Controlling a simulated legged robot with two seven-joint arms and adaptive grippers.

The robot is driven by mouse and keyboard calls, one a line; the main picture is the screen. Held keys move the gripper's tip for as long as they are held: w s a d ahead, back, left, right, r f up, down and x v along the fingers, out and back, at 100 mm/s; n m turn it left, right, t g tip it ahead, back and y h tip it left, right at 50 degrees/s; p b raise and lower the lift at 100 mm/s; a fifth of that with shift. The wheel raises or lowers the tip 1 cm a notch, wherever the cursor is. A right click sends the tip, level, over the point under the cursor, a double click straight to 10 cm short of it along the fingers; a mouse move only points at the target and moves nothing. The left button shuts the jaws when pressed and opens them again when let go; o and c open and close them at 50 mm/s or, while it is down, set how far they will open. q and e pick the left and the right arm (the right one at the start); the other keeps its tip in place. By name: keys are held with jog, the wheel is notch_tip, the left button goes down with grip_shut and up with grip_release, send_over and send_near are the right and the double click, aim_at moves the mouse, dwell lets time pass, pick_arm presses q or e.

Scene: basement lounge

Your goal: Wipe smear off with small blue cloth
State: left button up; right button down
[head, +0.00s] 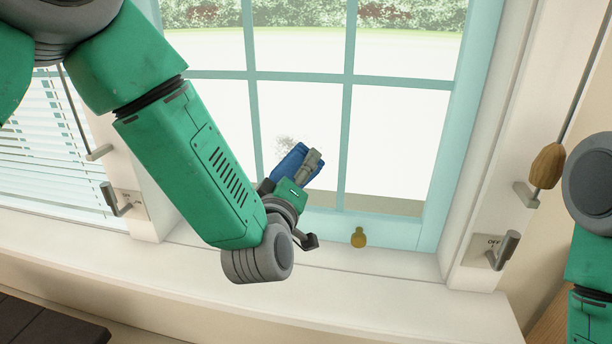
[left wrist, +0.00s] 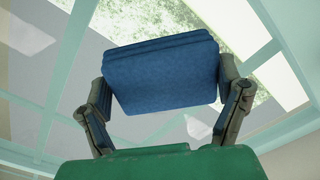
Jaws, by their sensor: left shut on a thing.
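My left gripper (head: 305,170) is shut on the small blue cloth (head: 291,161) in front of a lower window pane. The cloth also shows in the left wrist view (left wrist: 162,72), folded in layers between the two fingers. A faint grey speckled smear (head: 284,143) is on the pane, just above and left of the cloth in the head view. The cloth may hide part of it. I cannot tell whether the cloth touches the glass. My right arm shows at the right edge, but its gripper is out of view.
The teal window frame (head: 346,150) and its bars surround the panes. A lever marked OFF (head: 503,250) and a wooden knob (head: 547,165) are at right. Blinds (head: 45,150) hang at left.

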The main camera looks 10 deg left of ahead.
aim_at(327, 158)
pick_arm(q)
jog(key=shift+w+a, duration=0.15)
jog(key=shift+a, duration=2.45)
jog(key=shift+r+p, duration=1.3)
jog(key=shift+r, duration=0.15)
jog(key=shift+d+f, duration=0.1)
jog(key=shift+d, duration=0.35)
jog(key=shift+s+d, duration=0.2)
jog(key=shift+d, duration=3.25)
jog(key=shift+d+p, duration=0.35)
jog(key=shift+d, duration=1.25)
